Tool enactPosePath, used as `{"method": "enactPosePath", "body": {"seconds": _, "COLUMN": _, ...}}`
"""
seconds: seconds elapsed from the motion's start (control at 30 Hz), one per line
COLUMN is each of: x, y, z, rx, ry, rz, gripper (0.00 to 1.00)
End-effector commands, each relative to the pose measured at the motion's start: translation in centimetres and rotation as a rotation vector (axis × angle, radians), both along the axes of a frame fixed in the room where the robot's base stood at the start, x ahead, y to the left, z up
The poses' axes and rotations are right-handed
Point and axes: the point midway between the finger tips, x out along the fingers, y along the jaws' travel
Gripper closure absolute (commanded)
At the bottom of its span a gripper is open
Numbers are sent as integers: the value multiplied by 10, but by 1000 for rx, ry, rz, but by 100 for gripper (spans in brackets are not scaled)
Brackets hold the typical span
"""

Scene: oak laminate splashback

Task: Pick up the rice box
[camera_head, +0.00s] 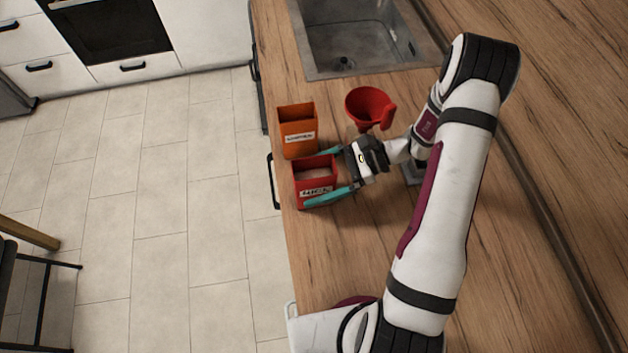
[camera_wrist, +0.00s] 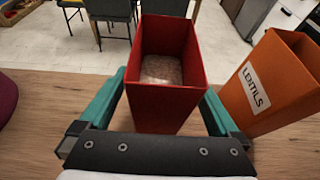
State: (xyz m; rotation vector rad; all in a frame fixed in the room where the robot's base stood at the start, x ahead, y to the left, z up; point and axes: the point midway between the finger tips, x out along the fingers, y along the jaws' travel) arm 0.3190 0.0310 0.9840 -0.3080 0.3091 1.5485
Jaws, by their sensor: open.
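The rice box is a red, open-topped box (camera_head: 315,175) with a pale label, standing upright near the counter's front edge. Its label is hard to read. In the wrist view the red box (camera_wrist: 165,103) stands straight ahead, with pale grains inside. My gripper (camera_head: 333,174) has teal fingers, one on each side of the red box. In the wrist view my gripper (camera_wrist: 158,112) is open around the box's near part. I cannot tell whether either finger touches it.
An orange box (camera_head: 298,133) labelled lentils stands close beside the red box, near one finger; it also shows in the wrist view (camera_wrist: 275,85). A red funnel-like scoop (camera_head: 368,104) is behind. A sink (camera_head: 350,62) lies farther back. The counter (camera_head: 520,220) is clear at right.

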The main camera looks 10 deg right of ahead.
Motion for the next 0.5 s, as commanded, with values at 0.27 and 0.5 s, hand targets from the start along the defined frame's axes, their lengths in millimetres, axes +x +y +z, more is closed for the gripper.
{"method": "enactPosePath", "body": {"seconds": 0.27, "x": 0, "y": 0, "z": 0, "rx": 0, "ry": 0, "rz": 0, "gripper": 44}}
{"method": "enactPosePath", "body": {"seconds": 0.5, "x": 0, "y": -1, "z": 0, "rx": 0, "ry": -1, "rz": 0, "gripper": 87}}
